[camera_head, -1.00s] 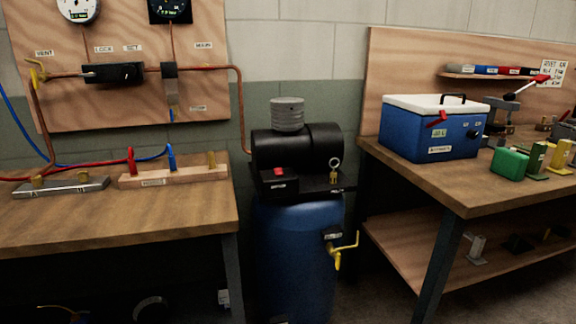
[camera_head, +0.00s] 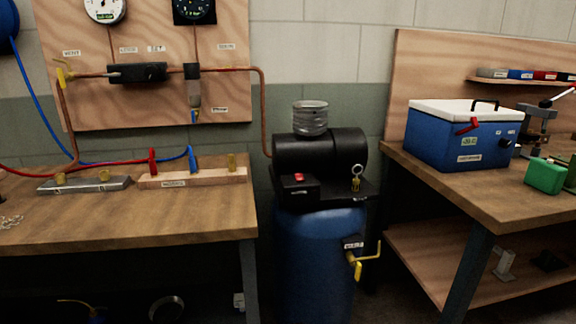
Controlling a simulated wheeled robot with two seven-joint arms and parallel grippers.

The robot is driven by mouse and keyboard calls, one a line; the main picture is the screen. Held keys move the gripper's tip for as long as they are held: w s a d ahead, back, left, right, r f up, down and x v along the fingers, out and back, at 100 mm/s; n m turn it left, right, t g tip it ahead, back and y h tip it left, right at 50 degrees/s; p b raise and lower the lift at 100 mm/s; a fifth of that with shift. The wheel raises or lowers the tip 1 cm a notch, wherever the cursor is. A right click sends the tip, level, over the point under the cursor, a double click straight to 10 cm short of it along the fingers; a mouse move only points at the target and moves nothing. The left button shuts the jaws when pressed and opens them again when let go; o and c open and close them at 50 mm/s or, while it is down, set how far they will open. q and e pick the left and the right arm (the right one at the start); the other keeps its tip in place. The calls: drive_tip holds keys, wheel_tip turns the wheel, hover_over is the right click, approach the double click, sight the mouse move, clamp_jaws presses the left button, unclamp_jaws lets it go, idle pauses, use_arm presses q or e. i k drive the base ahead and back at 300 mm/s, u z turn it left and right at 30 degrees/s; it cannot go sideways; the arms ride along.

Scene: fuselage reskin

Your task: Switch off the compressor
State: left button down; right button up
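The compressor (camera_head: 320,152) stands between the two benches, with a black motor body and a ribbed grey cylinder (camera_head: 310,118) on top of a blue upright tank (camera_head: 318,255). A small black switch box with a red button (camera_head: 299,177) sits at its front left. Whether the switch is on or off cannot be told. A ring-topped brass fitting (camera_head: 356,178) is to the right of the switch box. A yellow-handled drain valve (camera_head: 357,262) is on the tank's right side. Neither of my grippers is in view.
The left bench (camera_head: 120,212) carries a metal bar and a wooden manifold block (camera_head: 193,178) with red and blue hoses. A panel (camera_head: 140,95) with gauges and copper pipe is behind it. The right bench (camera_head: 477,190) holds a blue cooler box (camera_head: 461,138). Floor shows between the benches.

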sight(299, 176)
drive_tip(key=z, duration=0.05)
drive_tip(key=i, duration=0.95)
drive_tip(key=z, duration=0.25)
